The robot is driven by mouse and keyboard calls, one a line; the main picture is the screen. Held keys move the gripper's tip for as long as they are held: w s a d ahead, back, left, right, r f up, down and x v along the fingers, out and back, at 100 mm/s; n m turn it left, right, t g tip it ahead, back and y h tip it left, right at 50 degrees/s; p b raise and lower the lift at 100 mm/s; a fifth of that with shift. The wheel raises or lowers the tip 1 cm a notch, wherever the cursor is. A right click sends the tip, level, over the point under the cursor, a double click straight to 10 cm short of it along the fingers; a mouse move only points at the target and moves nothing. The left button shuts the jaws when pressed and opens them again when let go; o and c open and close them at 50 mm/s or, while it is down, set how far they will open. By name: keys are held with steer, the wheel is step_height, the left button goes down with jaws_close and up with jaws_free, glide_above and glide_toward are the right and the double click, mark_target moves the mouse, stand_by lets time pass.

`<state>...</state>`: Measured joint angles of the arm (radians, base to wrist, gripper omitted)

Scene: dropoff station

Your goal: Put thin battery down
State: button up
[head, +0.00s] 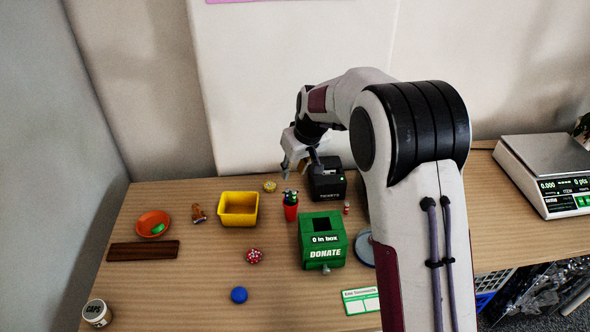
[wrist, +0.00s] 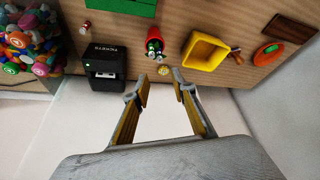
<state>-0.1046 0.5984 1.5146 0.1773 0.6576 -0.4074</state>
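My gripper (head: 301,168) is raised above the back of the table, left of the black ticket box. In the wrist view its two fingers (wrist: 162,88) are apart, with nothing visible between the tips. The cup also shows in the wrist view (wrist: 156,34). A small red-and-white cylinder (head: 346,208) stands right of the cup; I cannot tell whether it is a battery.
The black ticket box (head: 328,184) stands close to the gripper. A yellow bin (head: 238,209), a small yellow disc (head: 270,186), an orange bowl (head: 152,224) and a green donate box (head: 323,240) surround the cup. A scale (head: 548,175) is far right.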

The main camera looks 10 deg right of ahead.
steer(key=s+d+r+m, duration=0.1)
steer(key=s+d+r, duration=0.2)
steer(key=s+r, duration=0.6)
steer(key=s+d+r+m, duration=0.1)
steer(key=s+d+r, duration=0.1)
steer(key=s+r, duration=0.6)
steer(key=s+d+f+m+h, duration=0.1)
steer(key=s+d, duration=0.1)
steer(key=s, duration=1.1)
steer(key=s+d+f+m+t, duration=0.1)
steer(key=s+d+f, duration=0.1)
steer(key=s, duration=1.1)
steer(key=shift+d+h, duration=0.35)
steer(key=shift+h, duration=0.05)
